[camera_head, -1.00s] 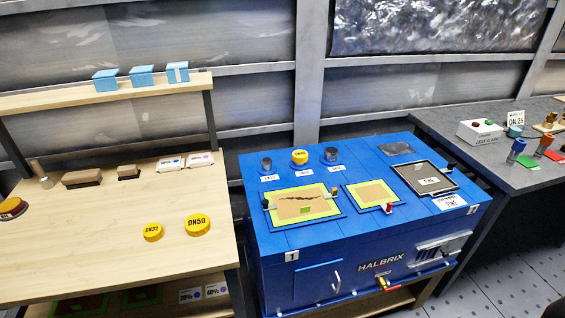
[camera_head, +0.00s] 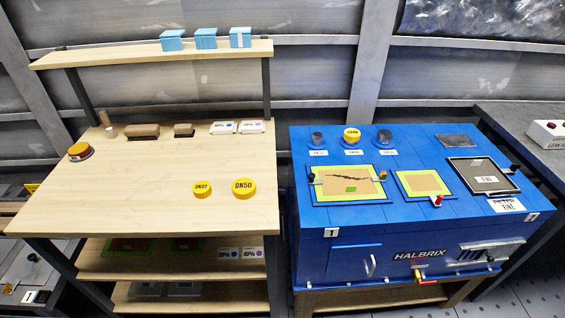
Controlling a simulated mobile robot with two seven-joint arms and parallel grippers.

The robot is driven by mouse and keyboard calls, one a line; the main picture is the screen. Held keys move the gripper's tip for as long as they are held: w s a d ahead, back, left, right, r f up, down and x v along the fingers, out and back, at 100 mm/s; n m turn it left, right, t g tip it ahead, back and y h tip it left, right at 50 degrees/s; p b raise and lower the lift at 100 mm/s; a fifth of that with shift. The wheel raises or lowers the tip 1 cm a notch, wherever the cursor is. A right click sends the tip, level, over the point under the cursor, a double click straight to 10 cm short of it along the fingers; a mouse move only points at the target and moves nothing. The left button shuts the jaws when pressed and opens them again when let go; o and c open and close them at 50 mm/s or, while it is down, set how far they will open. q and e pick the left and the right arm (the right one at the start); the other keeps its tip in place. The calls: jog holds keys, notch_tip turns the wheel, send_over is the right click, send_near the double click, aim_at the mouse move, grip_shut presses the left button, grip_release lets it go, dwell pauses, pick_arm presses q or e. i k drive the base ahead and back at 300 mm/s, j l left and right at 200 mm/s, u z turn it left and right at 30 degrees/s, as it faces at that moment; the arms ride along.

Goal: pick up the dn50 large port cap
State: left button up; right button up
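The DN50 large port cap (camera_head: 243,189) is a yellow round cap with dark "DN50" lettering. It lies on the wooden workbench (camera_head: 150,205) near its right front part. A smaller yellow DN32 cap (camera_head: 202,189) lies just to its left, a small gap apart. Neither of my grippers shows in the head view.
A blue Halbrix machine (camera_head: 340,232) stands right of the bench, with a yellow cap (camera_head: 352,135) on its top. Brown blocks (camera_head: 143,131), white labelled boxes (camera_head: 223,128) and a red-and-orange round button (camera_head: 80,151) sit on the bench. Blue boxes (camera_head: 206,38) stand on the upper shelf. The bench's front middle is clear.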

aim_at(242, 188)
jog(key=i+l+u, duration=0.15)
jog(key=l+u, duration=0.15)
jog(key=l, duration=0.7)
jog(key=l+u, duration=0.35)
jog(key=l, duration=0.7)
